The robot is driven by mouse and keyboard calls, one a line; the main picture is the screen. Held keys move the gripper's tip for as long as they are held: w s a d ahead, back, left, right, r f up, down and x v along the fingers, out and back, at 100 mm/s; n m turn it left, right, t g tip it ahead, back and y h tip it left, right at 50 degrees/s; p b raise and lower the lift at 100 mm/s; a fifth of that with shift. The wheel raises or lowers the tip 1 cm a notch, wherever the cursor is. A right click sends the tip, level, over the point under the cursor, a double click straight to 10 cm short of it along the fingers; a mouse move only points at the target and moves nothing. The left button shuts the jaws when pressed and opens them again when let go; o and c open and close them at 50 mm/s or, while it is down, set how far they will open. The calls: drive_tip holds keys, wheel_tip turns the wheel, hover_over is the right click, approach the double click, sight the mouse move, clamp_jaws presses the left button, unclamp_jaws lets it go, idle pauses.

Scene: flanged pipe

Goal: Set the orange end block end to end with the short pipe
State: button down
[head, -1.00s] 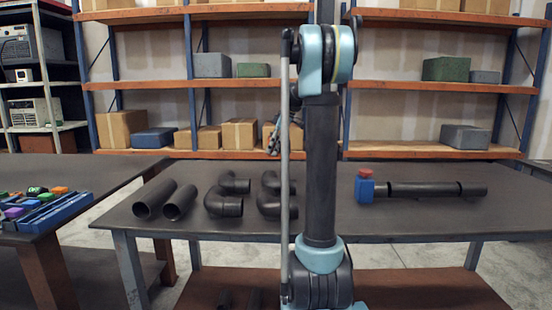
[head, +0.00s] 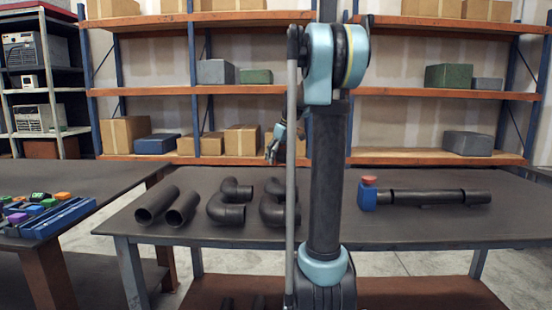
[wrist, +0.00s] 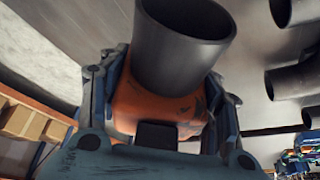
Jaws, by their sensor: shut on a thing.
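My gripper (wrist: 163,98) is shut on the orange end block (wrist: 150,112) in the wrist view, with a finger on each side of it. A dark round tube with an open mouth (wrist: 185,50) stands directly at the block's far side; I cannot tell whether it is part of the block. In the head view my gripper (head: 271,150) hangs above the back of the bench, partly hidden by my arm, and its load is too small to make out. Two short dark pipes (head: 157,204) (head: 183,209) lie side by side on the bench's left part; I cannot tell which is the task's short pipe.
Two dark elbow pipes (head: 230,203) (head: 275,204) lie near the bench middle. At right, a blue block with a red top (head: 367,194) meets a straight run of dark pipe (head: 430,197). A side table at left bears a blue tray (head: 60,219). The bench's front strip is clear.

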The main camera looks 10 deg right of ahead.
drive_tip(key=m, duration=0.2)
drive_tip(key=m+t+h, duration=0.1)
drive_tip(key=m, duration=0.2)
drive_tip(key=shift+d+f+h, duration=0.1)
drive_tip(key=shift+h, duration=0.2)
drive_tip(key=m+h, duration=0.1)
drive_tip(key=m, duration=0.3)
drive_tip(key=shift+w+d+h, duration=0.1)
drive_tip(key=shift+w+h, duration=0.05)
drive_tip(key=shift+h, duration=0.25)
drive_tip(key=m, duration=0.1)
drive_tip(key=m+h, duration=0.1)
drive_tip(key=m, duration=0.3)
drive_tip(key=shift+w+d+r+g+h, duration=0.1)
drive_tip(key=shift+w+r+g+h, duration=0.2)
drive_tip(key=shift+r, duration=0.1)
drive_tip(key=m, duration=0.2)
drive_tip(key=m+h, duration=0.1)
drive_tip(key=m, duration=0.1)
drive_tip(key=shift+w+r+g, duration=0.15)
drive_tip(key=shift+r+g, duration=0.25)
drive_tip(key=shift+d, duration=0.1)
